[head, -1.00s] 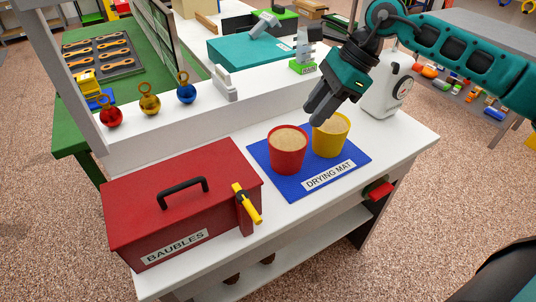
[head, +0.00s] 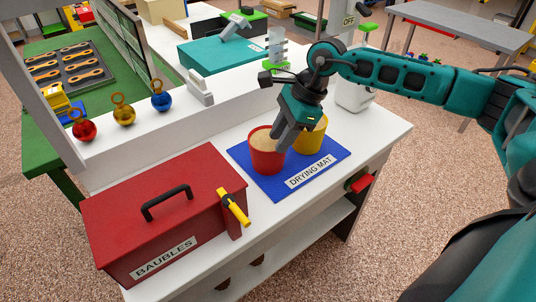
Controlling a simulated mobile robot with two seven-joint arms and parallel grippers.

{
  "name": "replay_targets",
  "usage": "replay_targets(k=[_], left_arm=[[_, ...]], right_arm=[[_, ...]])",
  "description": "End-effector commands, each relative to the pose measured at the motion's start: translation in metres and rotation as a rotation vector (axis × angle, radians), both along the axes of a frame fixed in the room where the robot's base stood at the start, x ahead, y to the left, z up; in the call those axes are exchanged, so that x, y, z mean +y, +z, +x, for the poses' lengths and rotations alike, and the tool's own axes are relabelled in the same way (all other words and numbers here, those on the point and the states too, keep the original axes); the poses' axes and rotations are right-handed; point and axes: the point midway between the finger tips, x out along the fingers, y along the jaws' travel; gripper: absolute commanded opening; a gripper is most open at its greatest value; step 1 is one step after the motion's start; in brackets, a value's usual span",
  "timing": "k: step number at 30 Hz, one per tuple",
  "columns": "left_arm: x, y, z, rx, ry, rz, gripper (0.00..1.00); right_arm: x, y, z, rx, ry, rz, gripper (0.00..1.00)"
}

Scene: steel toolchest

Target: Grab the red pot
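The red pot (head: 267,160) stands upright on the blue drying mat (head: 282,190), filled with something tan and grainy. A yellow pot (head: 315,140) with similar filling stands just right of it. My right gripper (head: 282,146) points down at the right rim of the red pot, between the two pots. Its fingers overlap the rim in the picture and hide part of both pots. I cannot tell whether the fingers touch the rim or how far apart they are. My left gripper is out of view.
A red box labelled BAUBLES (head: 165,225) with a yellow-handled latch (head: 234,208) stands left of the mat. Red, yellow and blue baubles (head: 123,112) stand on the raised ledge behind. A white device (head: 355,95) stands behind the pots. Bare white bench surface surrounds the mat.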

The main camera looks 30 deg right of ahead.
Motion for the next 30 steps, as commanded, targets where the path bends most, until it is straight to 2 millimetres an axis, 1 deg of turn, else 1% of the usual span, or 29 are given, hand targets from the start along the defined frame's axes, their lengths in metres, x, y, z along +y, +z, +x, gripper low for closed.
replay_targets(k=[3,6,9,14,17,24,25,30], left_arm=[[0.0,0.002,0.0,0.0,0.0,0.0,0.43],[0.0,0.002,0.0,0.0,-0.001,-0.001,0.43],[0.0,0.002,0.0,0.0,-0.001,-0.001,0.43],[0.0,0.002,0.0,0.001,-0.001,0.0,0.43],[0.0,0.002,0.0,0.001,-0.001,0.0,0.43],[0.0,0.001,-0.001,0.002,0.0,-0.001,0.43],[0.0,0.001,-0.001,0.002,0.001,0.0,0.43],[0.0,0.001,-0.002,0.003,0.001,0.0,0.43]], right_arm=[[0.009,-0.017,0.001,0.002,0.001,0.002,0.33],[0.012,-0.026,0.003,-0.001,0.001,0.001,0.33],[0.013,-0.029,0.004,0.0,0.0,0.001,0.33],[0.013,-0.029,0.004,0.0,0.0,0.0,0.33],[0.013,-0.029,0.004,0.0,0.0,0.0,0.25],[0.013,-0.029,0.004,-0.001,0.0,0.001,0.02],[0.013,-0.029,0.004,-0.001,0.0,0.001,0.0],[0.013,-0.029,0.004,-0.001,0.0,0.001,0.0]])
